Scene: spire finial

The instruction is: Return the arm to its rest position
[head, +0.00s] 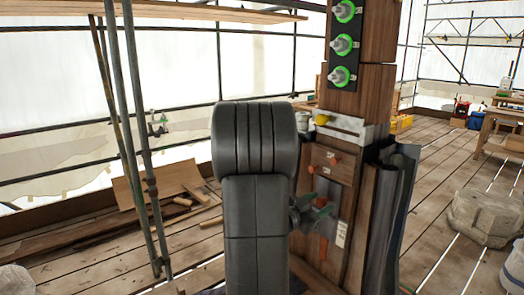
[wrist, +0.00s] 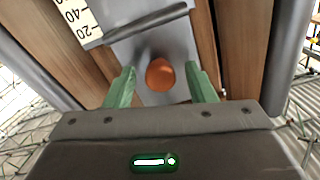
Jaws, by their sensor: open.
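My arm (head: 255,200) stands large and dark in the middle of the head view, in front of the wooden post (head: 362,100). My gripper (head: 318,208) is partly hidden behind it, close to the post's lower part. In the wrist view my gripper (wrist: 161,78) is open, with its two green fingers spread apart. A round orange knob (wrist: 160,74) on a grey plate (wrist: 175,48) shows between the fingers, with a gap on each side. I cannot tell how far the fingertips are from the plate.
Green-ringed fittings (head: 343,45) line the post's upper part. A pale ledge (head: 335,124) carries a yellow knob (head: 322,119). A dark sheet (head: 392,210) hangs on the post's right. Scaffold poles (head: 135,130) stand left. A stone block (head: 488,215) sits right, with open plank floor between.

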